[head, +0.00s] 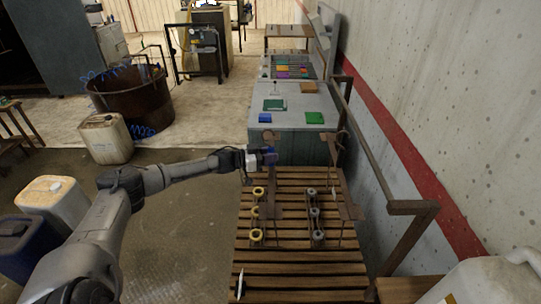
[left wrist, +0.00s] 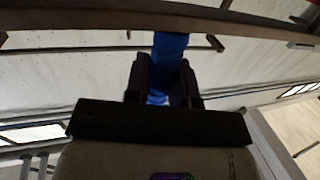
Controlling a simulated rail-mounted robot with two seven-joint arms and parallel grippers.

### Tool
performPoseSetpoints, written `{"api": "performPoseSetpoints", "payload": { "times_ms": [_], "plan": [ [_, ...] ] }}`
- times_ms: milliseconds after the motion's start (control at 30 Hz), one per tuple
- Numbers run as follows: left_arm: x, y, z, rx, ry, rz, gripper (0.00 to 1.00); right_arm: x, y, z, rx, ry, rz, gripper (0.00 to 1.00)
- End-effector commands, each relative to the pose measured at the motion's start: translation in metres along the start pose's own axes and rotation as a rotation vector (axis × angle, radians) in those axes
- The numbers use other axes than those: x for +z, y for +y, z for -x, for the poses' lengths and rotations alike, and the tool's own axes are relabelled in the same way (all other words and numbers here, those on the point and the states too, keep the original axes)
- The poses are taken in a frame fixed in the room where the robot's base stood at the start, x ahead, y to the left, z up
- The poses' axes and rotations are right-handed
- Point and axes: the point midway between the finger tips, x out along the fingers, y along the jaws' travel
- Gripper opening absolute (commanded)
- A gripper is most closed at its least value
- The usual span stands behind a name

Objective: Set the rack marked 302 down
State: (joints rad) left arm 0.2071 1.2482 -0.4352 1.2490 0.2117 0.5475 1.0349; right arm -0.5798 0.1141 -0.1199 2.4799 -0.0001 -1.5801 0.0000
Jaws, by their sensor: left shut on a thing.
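My left gripper (head: 268,158) is shut on a blue handle at the far end of the slatted wooden table (head: 300,268). In the left wrist view the blue handle (left wrist: 168,60) stands between the dark fingers. The handle appears to belong to the brown rack with yellow rings (head: 257,235), directly below and near the gripper. A second brown rack with grey rings (head: 317,235) stands to its right. I cannot read the mark 302 on either rack, nor tell whether the held rack touches the slats. My right gripper is out of view.
A grey bench (head: 300,150) with coloured blocks adjoins the table's far end. A brown rail (head: 375,165) runs along the wall at right. A white marker-like item (head: 240,284) lies at the table's front left. A pale canister (head: 490,282) stands at front right. The front slats are mostly clear.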

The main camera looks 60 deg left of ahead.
Motion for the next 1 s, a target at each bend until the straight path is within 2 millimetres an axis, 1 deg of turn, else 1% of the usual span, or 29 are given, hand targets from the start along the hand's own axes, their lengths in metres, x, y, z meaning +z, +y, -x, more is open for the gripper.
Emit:
{"api": "performPoseSetpoints", "payload": {
  "times_ms": [200, 233, 533, 700, 1000],
  "plan": [
    [0.0011, -0.0005, -0.0004, 0.0, 0.003, -0.001, 0.0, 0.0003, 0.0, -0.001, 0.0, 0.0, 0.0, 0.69],
    [0.001, -0.0005, -0.0004, 0.0, 0.003, -0.002, 0.24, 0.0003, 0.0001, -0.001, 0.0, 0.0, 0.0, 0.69],
    [0.0021, -0.0002, -0.0002, 0.0, 0.001, -0.001, 0.53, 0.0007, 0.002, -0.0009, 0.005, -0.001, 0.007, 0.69],
    [0.0048, 0.0003, 0.0001, 0.0, -0.003, 0.001, 0.54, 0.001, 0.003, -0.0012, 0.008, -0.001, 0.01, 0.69],
    [0.0036, 0.0001, 0.0, 0.0, -0.001, 0.0, 0.83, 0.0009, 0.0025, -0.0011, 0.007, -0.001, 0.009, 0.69]
  ]
}}
